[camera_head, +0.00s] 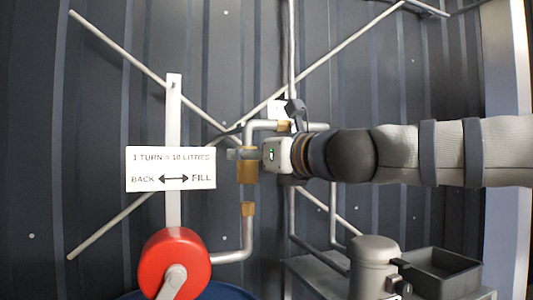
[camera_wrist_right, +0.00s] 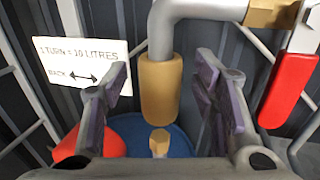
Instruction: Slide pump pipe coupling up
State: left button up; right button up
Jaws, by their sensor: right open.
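The brass pump pipe coupling (camera_head: 247,172) sits on the lower end of the upper grey pipe in the head view. A second brass fitting (camera_head: 248,209) tops the lower pipe, with a gap between them. In the right wrist view the coupling (camera_wrist_right: 160,92) stands upright between the two fingers, with the lower fitting (camera_wrist_right: 159,142) below it. My right gripper (camera_head: 238,154) reaches in from the right at the coupling's upper part. In the wrist view my right gripper (camera_wrist_right: 162,72) is open, with visible space on both sides of the coupling. My left gripper is not in view.
A white sign (camera_head: 171,168) hangs left of the coupling. A red wheel (camera_head: 174,262) stands below it, beside a blue drum (camera_head: 226,292). A red lever (camera_wrist_right: 290,90) is right of the fingers. A grey pump body (camera_head: 374,262) and open tray (camera_head: 440,270) are lower right.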

jog(key=v, duration=0.9)
jog(key=shift+s+d, duration=0.25)
jog(key=shift+s, duration=0.1)
jog(key=shift+r, duration=0.1)
